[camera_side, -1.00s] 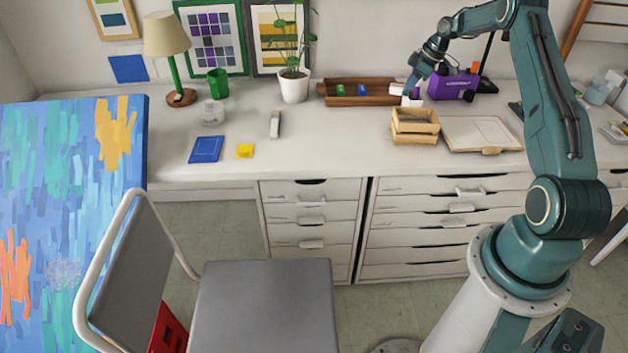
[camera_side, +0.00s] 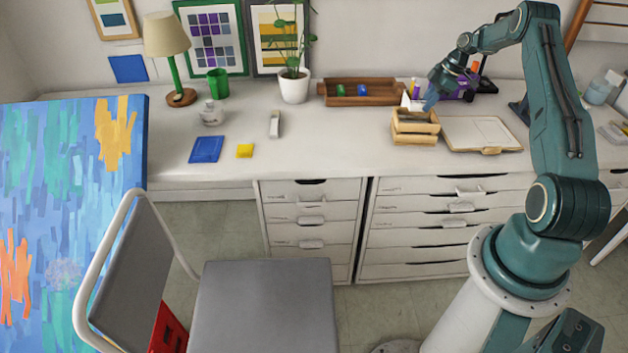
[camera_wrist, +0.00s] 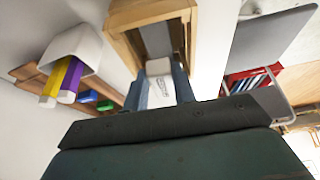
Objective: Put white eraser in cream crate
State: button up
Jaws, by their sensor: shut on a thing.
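The white eraser (camera_wrist: 159,82) with printed lettering is between the blue fingertips of my gripper (camera_wrist: 162,88) in the wrist view. My gripper is shut on it. The cream crate (camera_wrist: 135,18), open and made of slats, lies just beyond the fingertips, and the eraser lines up with its opening. In the side view my gripper (camera_side: 428,104) is at the back edge of the crate (camera_side: 415,138), pointing down over it. The eraser cannot be made out there. Whether it is inside the rim or just above it, I cannot tell.
A white cup with yellow and purple markers (camera_wrist: 75,58) stands close beside the crate. A brown tray (camera_side: 360,98) with green and blue items is behind to the left. A clipboard (camera_side: 482,132) lies right of the crate.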

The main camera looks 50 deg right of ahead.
jog(key=shift+f, duration=2.15)
jog(key=shift+f, duration=0.4)
jog(key=o, duration=0.9)
jog(key=shift+o, duration=0.2)
jog(key=shift+r, duration=0.55)
jog(key=v, duration=0.7)
jog(key=shift+s+d+r, duration=0.1)
